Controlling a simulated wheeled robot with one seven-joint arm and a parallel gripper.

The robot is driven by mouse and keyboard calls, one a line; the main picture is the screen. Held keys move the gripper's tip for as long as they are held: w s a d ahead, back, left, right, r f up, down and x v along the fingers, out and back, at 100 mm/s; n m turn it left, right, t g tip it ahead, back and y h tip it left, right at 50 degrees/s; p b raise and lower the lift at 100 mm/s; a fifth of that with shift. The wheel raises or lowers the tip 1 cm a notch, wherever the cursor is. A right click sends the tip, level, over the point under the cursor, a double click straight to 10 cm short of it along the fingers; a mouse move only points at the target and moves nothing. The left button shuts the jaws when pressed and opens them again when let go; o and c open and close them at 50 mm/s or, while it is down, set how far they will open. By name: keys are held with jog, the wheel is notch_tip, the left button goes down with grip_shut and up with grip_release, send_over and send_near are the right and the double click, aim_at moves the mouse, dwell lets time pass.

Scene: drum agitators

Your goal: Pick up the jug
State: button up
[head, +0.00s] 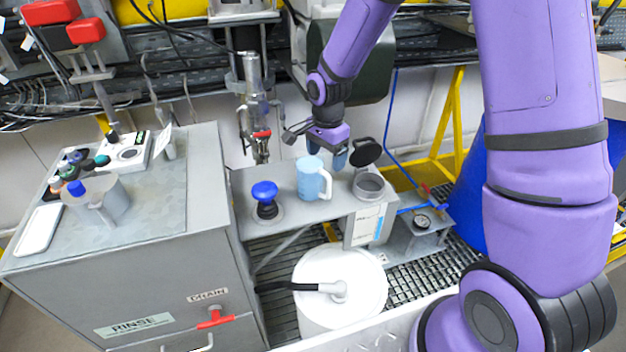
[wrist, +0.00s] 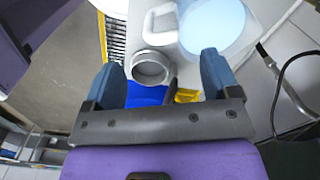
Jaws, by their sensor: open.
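The jug (head: 311,180) is light blue with a white handle on its right side. It stands upright on a narrow grey shelf (head: 291,212) in the head view. My gripper (head: 327,154) is open and empty, just above and slightly to the right of the jug, apart from it. In the wrist view, the round pale blue jug (wrist: 212,26) and its white handle lie beyond the fingertips of my gripper (wrist: 161,64), toward the upper right. The jug is not between the fingers.
A round metal cup (head: 369,186) with a raised black lid (head: 365,152) stands close right of the jug. A blue knob (head: 265,191) is to its left. A metal stirrer (head: 259,110) hangs behind. A white lidded drum (head: 340,285) stands below the shelf.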

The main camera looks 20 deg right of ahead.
aim_at(325, 175)
jog(key=shift+w+a+f, duration=0.1)
jog(key=shift+f, duration=3.6)
jog(key=shift+c, duration=0.4)
jog(key=c, duration=1.4)
jog(key=shift+o, duration=0.2)
jog(key=shift+r, duration=0.25)
jog(key=shift+r, duration=1.55)
jog(key=s+a+r, duration=0.1)
jog(key=s+a, duration=0.2)
jog(key=s, duration=1.2)
jog(key=shift+s+r, duration=0.25)
jog(key=shift+s, duration=0.1)
